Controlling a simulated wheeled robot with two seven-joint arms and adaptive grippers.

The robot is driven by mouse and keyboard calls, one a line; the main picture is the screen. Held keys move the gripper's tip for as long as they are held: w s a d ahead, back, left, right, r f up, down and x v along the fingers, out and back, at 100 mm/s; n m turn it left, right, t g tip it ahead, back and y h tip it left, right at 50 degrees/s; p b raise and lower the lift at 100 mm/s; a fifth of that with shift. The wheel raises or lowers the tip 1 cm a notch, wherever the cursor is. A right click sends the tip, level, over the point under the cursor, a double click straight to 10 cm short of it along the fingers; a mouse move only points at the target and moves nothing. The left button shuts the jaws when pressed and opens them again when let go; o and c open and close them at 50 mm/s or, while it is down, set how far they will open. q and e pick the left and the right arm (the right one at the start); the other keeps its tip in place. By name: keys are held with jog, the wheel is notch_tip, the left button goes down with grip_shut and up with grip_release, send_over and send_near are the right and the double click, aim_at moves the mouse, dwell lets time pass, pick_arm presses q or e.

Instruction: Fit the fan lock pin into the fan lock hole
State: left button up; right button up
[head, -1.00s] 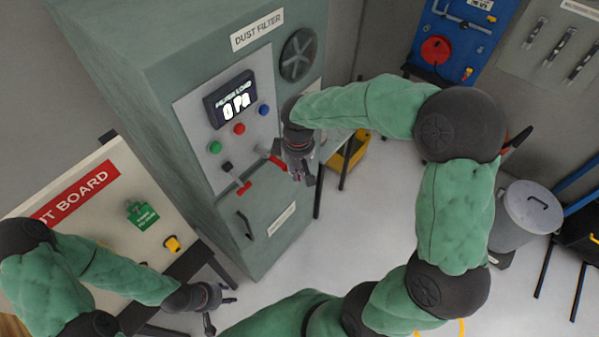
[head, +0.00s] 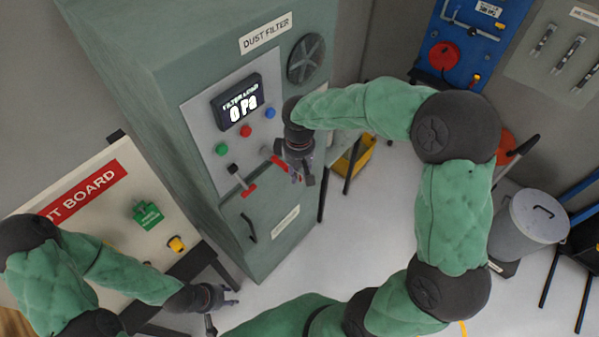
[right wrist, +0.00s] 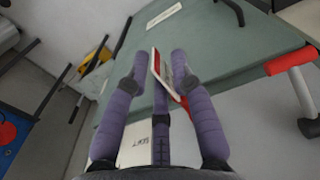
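My right gripper (head: 304,176) is in front of the dust filter cabinet, just right of a red-handled lever. In the right wrist view its purple fingers (right wrist: 160,66) close around a thin red-and-white piece (right wrist: 156,62). It looks like the fan lock pin with its tag; the pin's shaft is hidden. The round dark fan (head: 306,59) is on the cabinet front, above my right gripper. I cannot make out the fan lock hole. My left gripper (head: 229,300) is low at the left, with its fingers spread and empty.
The dust filter cabinet (head: 150,100) carries a display (head: 238,102), coloured buttons and a red lever (head: 248,190), also in the right wrist view (right wrist: 290,62). A lockout board (head: 110,215) stands at left. A yellow bin (head: 352,158) and metal drum (head: 530,220) stand at right.

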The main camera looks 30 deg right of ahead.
dwell(0.3)
notch_tip(320, 180, up, 12)
dwell(0.6)
dwell(0.4)
